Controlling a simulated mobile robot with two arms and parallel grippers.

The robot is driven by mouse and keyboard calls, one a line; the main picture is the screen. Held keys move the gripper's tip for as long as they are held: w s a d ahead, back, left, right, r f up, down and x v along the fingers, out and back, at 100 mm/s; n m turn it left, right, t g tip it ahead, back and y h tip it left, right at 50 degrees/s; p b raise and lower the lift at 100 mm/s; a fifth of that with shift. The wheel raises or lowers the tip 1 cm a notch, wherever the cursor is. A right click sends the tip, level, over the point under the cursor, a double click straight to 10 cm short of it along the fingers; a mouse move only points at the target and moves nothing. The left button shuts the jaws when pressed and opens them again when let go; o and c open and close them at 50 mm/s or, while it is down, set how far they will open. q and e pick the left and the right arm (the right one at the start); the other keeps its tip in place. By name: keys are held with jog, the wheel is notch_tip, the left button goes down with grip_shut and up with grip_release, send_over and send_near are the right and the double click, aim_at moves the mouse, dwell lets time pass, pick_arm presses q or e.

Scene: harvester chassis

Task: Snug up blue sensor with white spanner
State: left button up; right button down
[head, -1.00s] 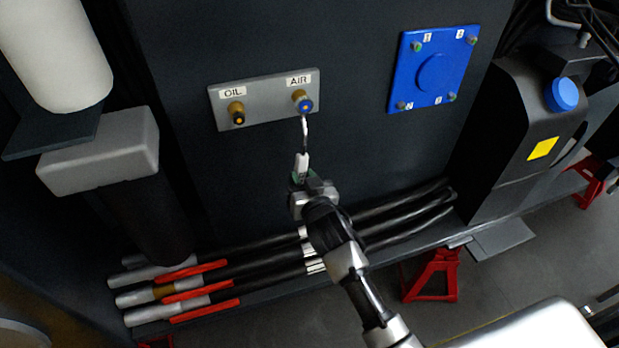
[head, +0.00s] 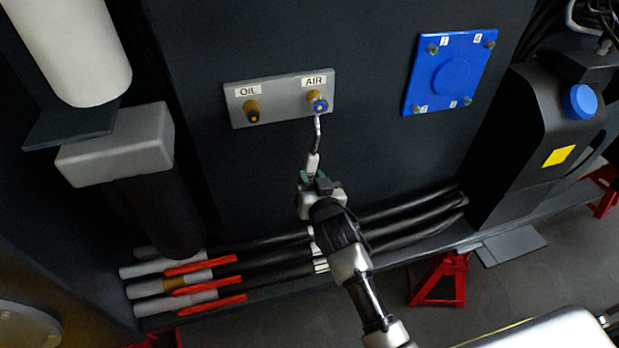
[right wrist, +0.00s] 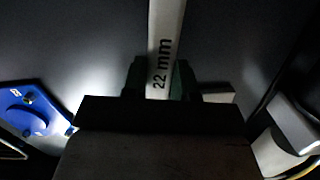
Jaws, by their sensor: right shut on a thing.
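The blue sensor (head: 319,105) sits on a brass fitting under the AIR label, on the right of the grey plate (head: 285,109). My right gripper (head: 312,178) is below it, shut on the white spanner (head: 314,160). The spanner points up from the jaws, and its upper end is at or just under the blue sensor; I cannot tell whether it is seated on it. In the right wrist view the spanner's handle (right wrist: 165,50) rises from the jaws and reads "22 mm". My left gripper is not in view.
A brass fitting with a dark tip (head: 252,111) sits under the OIL label. A blue cover plate (head: 450,72) is to the right. Black hoses (head: 390,222) run below my gripper. A black tank with a blue cap (head: 579,101) stands at the right, and a grey block (head: 115,150) is at the left.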

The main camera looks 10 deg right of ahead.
jog(key=s+p, duration=0.4)
jog(key=s, duration=0.6)
jog(key=shift+s+d, duration=0.2)
jog(key=shift+s, duration=0.2)
dwell(1.4)
